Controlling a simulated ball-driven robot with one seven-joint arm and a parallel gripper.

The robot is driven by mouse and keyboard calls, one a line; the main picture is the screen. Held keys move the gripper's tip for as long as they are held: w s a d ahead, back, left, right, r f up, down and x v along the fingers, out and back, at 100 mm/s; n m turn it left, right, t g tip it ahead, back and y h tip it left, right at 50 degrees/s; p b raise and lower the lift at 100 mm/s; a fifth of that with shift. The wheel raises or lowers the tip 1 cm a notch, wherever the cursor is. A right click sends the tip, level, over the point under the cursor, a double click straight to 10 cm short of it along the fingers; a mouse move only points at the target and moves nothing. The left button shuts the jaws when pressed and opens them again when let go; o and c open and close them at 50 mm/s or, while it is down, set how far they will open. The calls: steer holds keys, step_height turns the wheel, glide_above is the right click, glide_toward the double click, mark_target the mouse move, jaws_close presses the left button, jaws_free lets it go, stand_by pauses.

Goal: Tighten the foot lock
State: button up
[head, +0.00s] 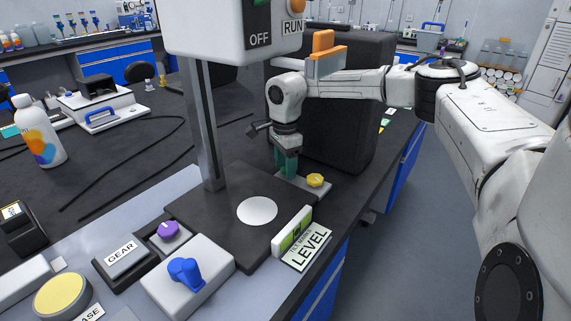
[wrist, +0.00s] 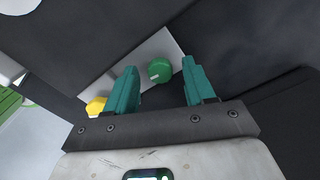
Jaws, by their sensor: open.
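A light metal plate (head: 300,187) at the back right corner of the machine's dark base carries a yellow knob (head: 316,180). The wrist view shows the plate (wrist: 166,47) with a green knob (wrist: 159,71) and the yellow knob (wrist: 96,107). No label shows which knob is the foot lock. My gripper (head: 286,169) points down over the plate, left of the yellow knob. In the wrist view my gripper (wrist: 161,84) is open, with the green knob appearing between its teal fingers and the yellow knob outside them. Contact with the green knob cannot be told.
A black case (head: 345,100) stands close behind my gripper. The machine's grey column (head: 198,125) rises to its left. A level (head: 292,231) with a LEVEL card (head: 308,250) sits in front. A blue knob (head: 186,271) and a purple knob (head: 168,230) are front left.

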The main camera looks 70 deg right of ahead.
jaws_close()
stand_by(0.4)
steer(key=shift+r+m, duration=0.1)
steer(key=shift+m, duration=0.2)
steer(key=m+p, duration=0.2)
steer(key=m, duration=0.1)
steer(key=shift+r+m, duration=0.1)
steer(key=shift+m, duration=0.2)
steer(key=m+p, duration=0.3)
steer(key=m, duration=0.1)
steer(key=m+p, duration=0.2)
steer(key=m, duration=0.3)
steer(key=shift+p, duration=0.35)
steer(key=shift+m+p, duration=0.95)
steer(key=shift+m, duration=0.65)
